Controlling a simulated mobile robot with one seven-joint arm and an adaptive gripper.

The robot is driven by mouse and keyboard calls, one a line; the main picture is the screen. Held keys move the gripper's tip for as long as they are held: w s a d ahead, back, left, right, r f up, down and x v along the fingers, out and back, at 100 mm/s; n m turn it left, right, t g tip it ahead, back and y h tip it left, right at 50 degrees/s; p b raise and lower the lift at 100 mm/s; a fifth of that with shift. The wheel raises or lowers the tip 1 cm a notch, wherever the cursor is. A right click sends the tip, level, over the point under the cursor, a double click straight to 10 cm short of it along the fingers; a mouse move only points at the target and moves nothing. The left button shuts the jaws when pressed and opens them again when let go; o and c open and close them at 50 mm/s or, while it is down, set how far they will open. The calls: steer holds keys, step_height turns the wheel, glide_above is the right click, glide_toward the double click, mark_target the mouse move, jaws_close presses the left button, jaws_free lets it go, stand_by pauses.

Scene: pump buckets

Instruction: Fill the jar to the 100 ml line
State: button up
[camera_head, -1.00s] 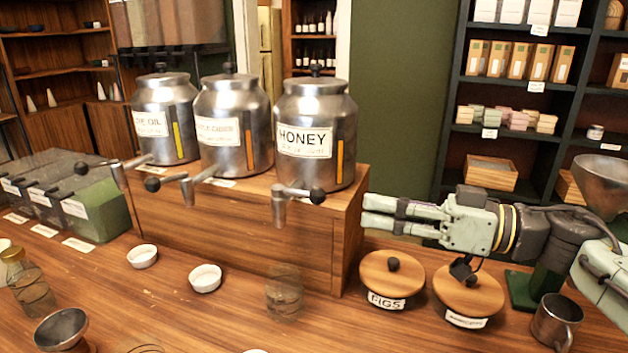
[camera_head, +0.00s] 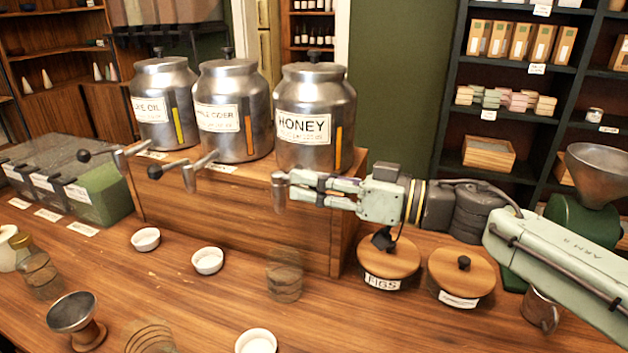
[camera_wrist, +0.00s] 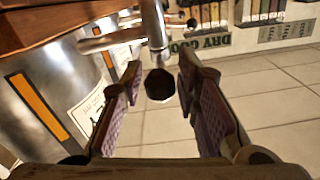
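A clear glass jar (camera_head: 284,282) stands on the counter, below the honey tap (camera_head: 279,198) in the picture. I cannot make out its fill line or any honey in it. The steel honey dispenser (camera_head: 315,105) stands on a wooden riser above, with an orange level strip. My gripper (camera_head: 297,189) is at the honey tap, level with its lever. In the wrist view, my gripper (camera_wrist: 160,80) is open, and the lever's black knob (camera_wrist: 160,85) shows between the fingers with gaps on both sides. My fingers hide the knob in the head view.
Two more dispensers, the cider one (camera_head: 234,110) and the oil one (camera_head: 163,105), stand to the left with their levers. White bowls (camera_head: 208,261), a funnel (camera_head: 75,315) and other glassware are on the counter. Wooden-lidded canisters, one labelled figs (camera_head: 388,262), stand below my arm.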

steer(key=shift+c, duration=0.4)
jaws_close()
